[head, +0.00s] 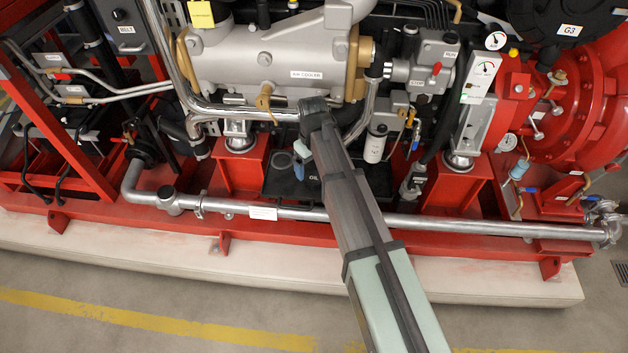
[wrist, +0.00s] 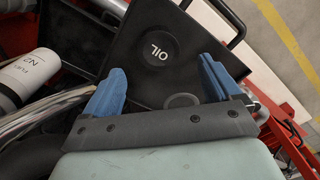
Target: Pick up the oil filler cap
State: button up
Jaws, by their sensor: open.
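The oil filler cap (wrist: 157,50) is a round black disc with white OIL lettering, lying in a black tray (wrist: 182,20). In the head view only its lettering (head: 313,177) shows clearly, beside my arm, which may hide part of it. My gripper (wrist: 164,72) has two blue fingers spread wide with nothing between them. In the wrist view the cap lies just beyond the fingertips, roughly between their lines; the height gap cannot be told. In the head view the gripper (head: 299,163) is over the tray.
A grey-rimmed ring (head: 283,160) lies in the tray, also partly visible near the gripper in the wrist view (wrist: 183,100). A white cylinder (wrist: 30,77) and pipes stand at the left there. A silver pipe (head: 330,216) runs along the front. The floor is clear.

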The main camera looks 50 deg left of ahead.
aim_at(314, 178)
jog(key=shift+d+f, duration=0.15)
jog(key=shift+f, duration=1.2)
jog(key=shift+d+f, duration=0.1)
jog(key=shift+f, duration=1.25)
jog(key=c, duration=1.2)
jog(key=shift+c, duration=0.2)
jog(key=shift+r, duration=0.15)
